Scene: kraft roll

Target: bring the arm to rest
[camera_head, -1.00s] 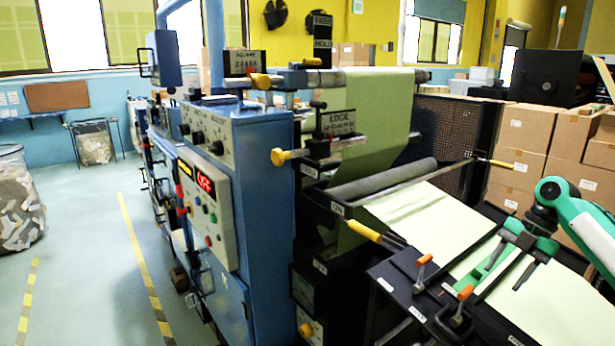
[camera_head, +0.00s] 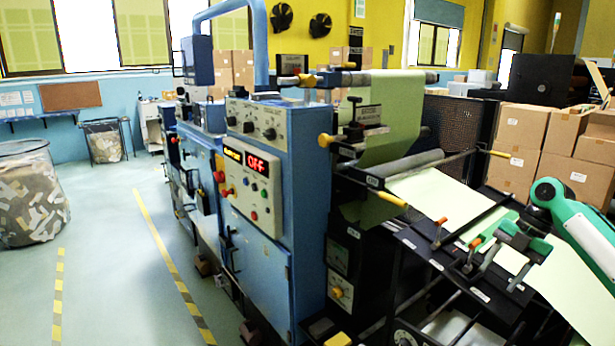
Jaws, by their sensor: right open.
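My right arm (camera_head: 570,225), green and white, comes in from the right edge. Its gripper (camera_head: 498,273) is open and empty, with its fingers pointing down over the pale green web on the sloped black table. Whether the fingertips touch the web I cannot tell. Two orange-handled clamps (camera_head: 474,246) stand on the table just left of the gripper. My left gripper is not in view.
The blue machine (camera_head: 270,200) fills the middle, its red display reading OFF. A dark roller (camera_head: 400,167) lies behind the table. Cardboard boxes (camera_head: 521,140) are stacked behind my arm. Open floor (camera_head: 110,250) with striped tape lies at left, beside a mesh bin (camera_head: 28,195).

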